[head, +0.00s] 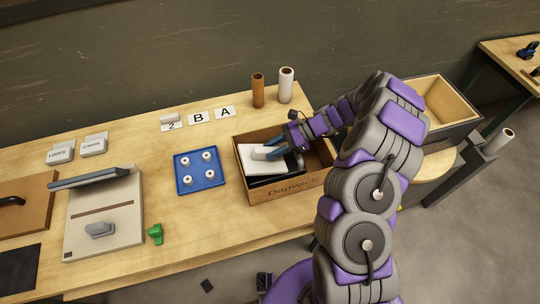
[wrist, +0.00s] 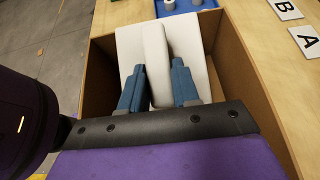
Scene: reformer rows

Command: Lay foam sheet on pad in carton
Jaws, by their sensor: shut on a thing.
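The open carton (head: 290,191) stands on the workbench, right of the blue tray. My gripper (head: 275,153) reaches down inside it. In the wrist view my gripper (wrist: 158,85) has its two blue fingers on either side of a white upright piece of foam (wrist: 156,50), shut on it. White sheet material (head: 251,160) lies in the carton, with a dark layer (head: 262,181) under its near edge. In the wrist view white material (wrist: 190,45) also spreads on both sides of the gripped part. I cannot tell if it is all one sheet.
A blue tray (head: 181,178) with several white pegs stands left of the carton. Brown (head: 258,90) and white (head: 286,85) rolls stand behind it. Cards lettered B (head: 198,116) and A (head: 225,113) lie at the back. A wooden bin (head: 447,102) is at right.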

